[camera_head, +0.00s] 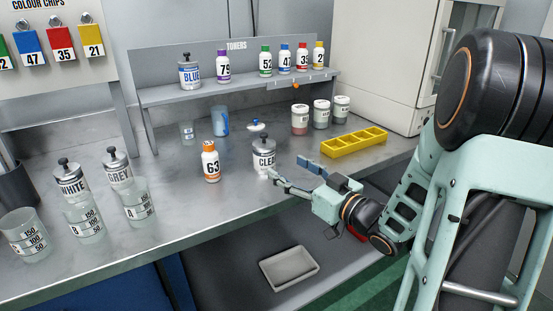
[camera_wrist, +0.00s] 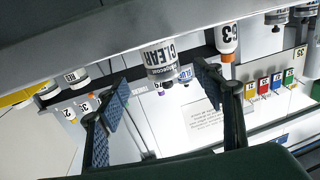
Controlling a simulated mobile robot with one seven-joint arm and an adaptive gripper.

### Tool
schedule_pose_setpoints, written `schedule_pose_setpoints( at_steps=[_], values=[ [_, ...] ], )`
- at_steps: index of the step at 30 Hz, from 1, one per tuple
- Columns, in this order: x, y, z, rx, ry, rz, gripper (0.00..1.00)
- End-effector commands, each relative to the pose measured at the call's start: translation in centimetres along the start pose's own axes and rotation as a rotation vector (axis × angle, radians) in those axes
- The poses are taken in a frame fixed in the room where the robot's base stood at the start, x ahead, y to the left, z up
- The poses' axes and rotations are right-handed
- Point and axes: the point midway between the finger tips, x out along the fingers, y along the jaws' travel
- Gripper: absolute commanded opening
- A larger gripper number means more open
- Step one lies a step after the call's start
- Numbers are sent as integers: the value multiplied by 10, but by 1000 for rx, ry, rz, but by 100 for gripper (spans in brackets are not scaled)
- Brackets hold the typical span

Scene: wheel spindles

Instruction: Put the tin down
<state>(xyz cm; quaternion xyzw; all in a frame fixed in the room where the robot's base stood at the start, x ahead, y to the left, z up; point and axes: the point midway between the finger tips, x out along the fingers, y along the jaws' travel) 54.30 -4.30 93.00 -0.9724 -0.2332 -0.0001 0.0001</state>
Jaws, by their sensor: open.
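The tin labelled CLEAR (camera_head: 264,160) stands upright on the grey workbench (camera_head: 215,225), near its front edge. My gripper (camera_head: 290,171) is open and empty, just in front and to the right of the tin. In the wrist view, which is upside down, the CLEAR tin (camera_wrist: 161,62) shows beyond the gap between the two spread fingertips (camera_wrist: 160,80). The fingers look apart from the tin.
An orange bottle marked 63 (camera_head: 210,161) stands left of the tin. A yellow tray (camera_head: 354,142) and several jars (camera_head: 321,114) are to the right. A toner shelf (camera_head: 240,88) runs behind. Beakers (camera_head: 138,201) stand at the left. A pale tray (camera_head: 289,268) lies below.

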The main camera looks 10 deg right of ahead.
Motion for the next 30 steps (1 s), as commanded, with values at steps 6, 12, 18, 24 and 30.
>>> schedule_pose_setpoints(
  at_steps=[6,12,18,24,30],
  values=[
    [-28,0,0,1,0,0,61],
    [-34,0,0,0,0,-1,61],
    [-33,0,0,0,0,-1,61],
    [-32,0,-2,-6,-3,2,61],
    [-29,16,-7,-66,-79,65,61]
  ],
)
